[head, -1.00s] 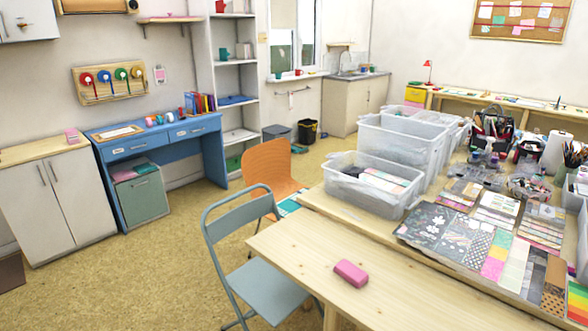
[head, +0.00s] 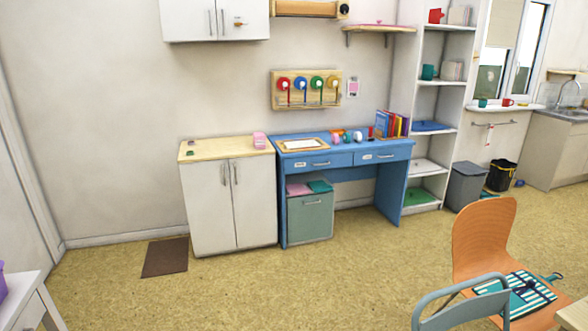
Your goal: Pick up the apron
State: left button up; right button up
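A folded teal, white and dark striped cloth with a strap, which looks like the apron (head: 522,296), lies on the seat of the orange chair (head: 484,240) at the lower right of the head view. The back of a grey-blue folding chair (head: 462,288) stands in front and hides part of the seat's left side. Neither of my grippers is in view.
A blue desk (head: 393,190) and white cabinet (head: 232,205) stand along the wall, with a brown mat (head: 165,257) on the floor. Bins (head: 466,187) stand beside the shelf. A wooden table corner (head: 574,316) is at lower right. The middle floor is open.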

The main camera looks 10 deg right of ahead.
aim_at(528, 294)
jog(key=i+j, duration=0.1)
jog(key=i, duration=0.8)
jog(key=i+j+u, duration=0.1)
jog(key=i, duration=0.75)
jog(key=i+l+z, duration=0.15)
jog(key=i+z, duration=0.3)
jog(key=i, duration=0.2)
jog(key=i+z, duration=0.5)
jog(key=i+j+z, duration=0.45)
jog(key=i, duration=0.25)
jog(key=i+z, duration=0.8)
jog(key=z, duration=0.15)
jog(key=i+j+z, duration=0.2)
jog(key=i+z, duration=0.3)
jog(key=i+j+z, duration=0.25)
jog(key=z, duration=0.25)
jog(key=k+j, duration=0.05)
jog(key=j, duration=0.05)
